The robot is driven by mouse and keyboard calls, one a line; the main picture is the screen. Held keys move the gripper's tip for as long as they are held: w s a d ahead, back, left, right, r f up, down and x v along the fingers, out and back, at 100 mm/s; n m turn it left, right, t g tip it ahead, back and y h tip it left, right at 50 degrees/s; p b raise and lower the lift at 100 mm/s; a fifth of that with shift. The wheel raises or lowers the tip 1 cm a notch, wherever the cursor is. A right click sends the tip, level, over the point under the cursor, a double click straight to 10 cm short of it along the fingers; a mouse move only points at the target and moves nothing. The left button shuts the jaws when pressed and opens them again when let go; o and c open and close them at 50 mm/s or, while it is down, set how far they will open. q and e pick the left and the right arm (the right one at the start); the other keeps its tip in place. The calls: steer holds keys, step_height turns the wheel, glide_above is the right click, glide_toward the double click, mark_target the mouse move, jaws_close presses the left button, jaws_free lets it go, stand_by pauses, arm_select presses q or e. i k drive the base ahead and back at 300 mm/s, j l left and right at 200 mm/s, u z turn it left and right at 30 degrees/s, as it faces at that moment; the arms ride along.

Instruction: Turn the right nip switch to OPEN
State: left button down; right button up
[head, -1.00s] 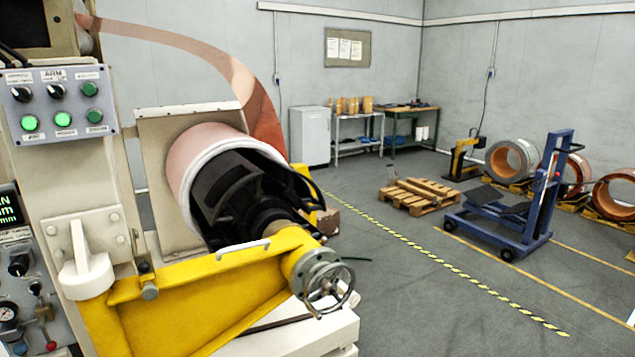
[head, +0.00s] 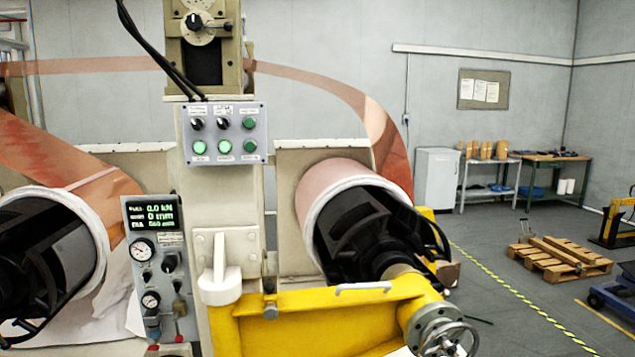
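A grey control panel (head: 222,134) is on the machine's central column in the head view. Its top row has a left black rotary switch (head: 197,124), a middle black rotary switch (head: 223,124) and a dark green button (head: 249,123). Below are two lit green buttons and one darker one. The labels are too small to read, so I cannot tell which switch is the right nip switch. A second panel (head: 133,213) at lower left has a lit display, gauges, a black knob (head: 169,263) and small levers. Neither gripper is in view.
A foil roll (head: 325,185) sits right of the column, above a yellow arm (head: 300,310) with a handwheel (head: 445,335). Another roll (head: 85,205) is at left. A black knob (head: 194,20) is on the top housing. A pallet (head: 560,258) lies on the floor at right.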

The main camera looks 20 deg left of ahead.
mark_target(196, 124)
steer(key=i+l+u, duration=0.3)
steer(key=i+l, duration=0.5)
steer(key=u, duration=1.25)
